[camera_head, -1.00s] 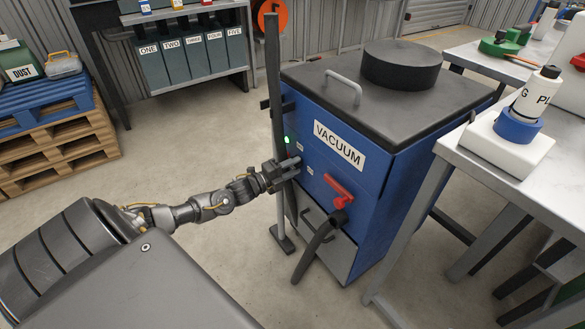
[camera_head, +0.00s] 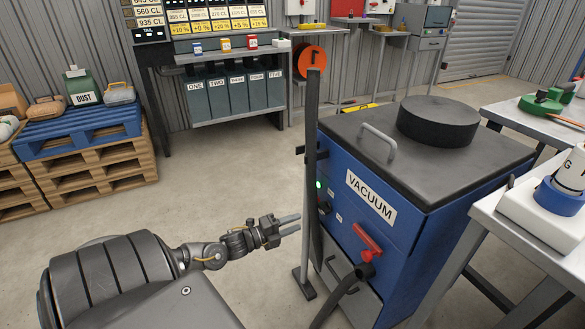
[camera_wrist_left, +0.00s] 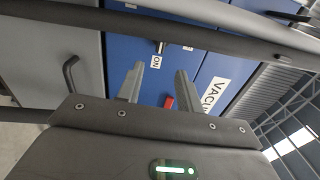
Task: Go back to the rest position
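My left gripper (camera_head: 288,224) is open and empty, apart from the blue vacuum unit (camera_head: 415,215) and left of it in the head view. The wrist view shows its two fingers (camera_wrist_left: 157,85) spread, with nothing between them, facing the unit's blue front. A switch (camera_wrist_left: 161,47) with an ON label lies beyond the fingers. The unit has a VACUUM label (camera_head: 371,197), a red handle (camera_head: 367,242) and a lit green lamp (camera_head: 319,185). My right gripper is not in view.
A dark upright pole (camera_head: 311,170) stands before the unit's left edge. A grey table (camera_head: 535,250) is close on the right. The floor between is clear.

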